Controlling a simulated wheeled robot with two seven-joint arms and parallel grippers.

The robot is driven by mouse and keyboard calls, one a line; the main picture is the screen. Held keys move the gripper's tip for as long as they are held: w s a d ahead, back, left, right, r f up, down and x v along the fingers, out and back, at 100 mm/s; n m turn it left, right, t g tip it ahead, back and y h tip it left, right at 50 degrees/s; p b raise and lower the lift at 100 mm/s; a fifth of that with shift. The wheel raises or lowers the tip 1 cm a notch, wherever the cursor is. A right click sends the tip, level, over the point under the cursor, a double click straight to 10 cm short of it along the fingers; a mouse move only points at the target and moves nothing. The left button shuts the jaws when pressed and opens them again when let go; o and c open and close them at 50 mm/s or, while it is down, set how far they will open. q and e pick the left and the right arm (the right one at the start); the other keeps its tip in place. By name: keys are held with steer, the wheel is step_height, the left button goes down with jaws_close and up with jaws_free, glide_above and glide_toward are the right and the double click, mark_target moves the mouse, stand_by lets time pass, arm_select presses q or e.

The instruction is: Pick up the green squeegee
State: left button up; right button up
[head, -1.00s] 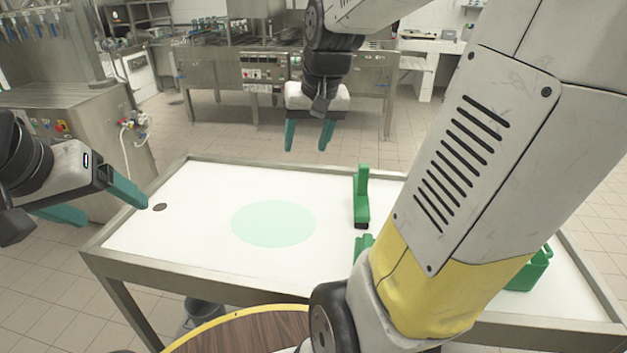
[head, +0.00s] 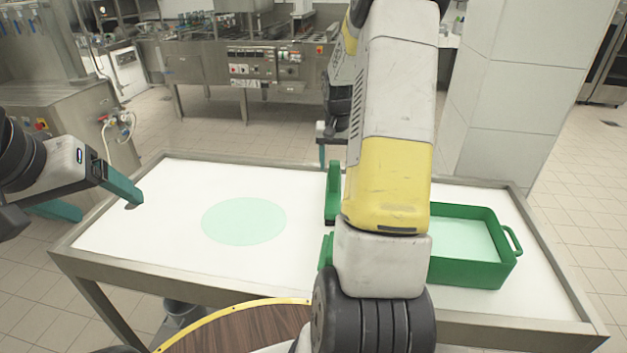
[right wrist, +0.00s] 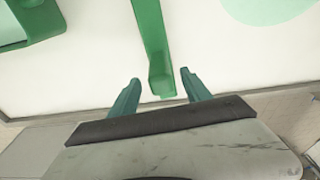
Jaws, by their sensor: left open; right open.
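The green squeegee (head: 333,190) is on the white table, left of my right arm, which hides part of it in the head view. In the right wrist view the squeegee (right wrist: 153,40) runs down from the top edge, its thick near end between and just beyond the fingertips. My right gripper (right wrist: 162,88) is open and empty, one finger on each side of that end, with no visible contact. In the head view only a teal finger of it shows past the arm, beyond the squeegee. My left gripper (head: 106,207) is open and empty at the table's left edge.
A green tray (head: 473,279) with a side handle stands on the table at the right. It also shows in the right wrist view (right wrist: 45,32). A pale green circle (head: 244,221) marks the clear left part of the table. A raised metal rim (head: 180,283) borders the table.

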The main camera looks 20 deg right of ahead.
mark_target(334, 174)
steer(key=f, duration=0.5)
steer(key=shift+w+d, duration=0.1)
steer(key=shift+w, duration=0.25)
steer(key=shift+r, duration=0.1)
jaws_close()
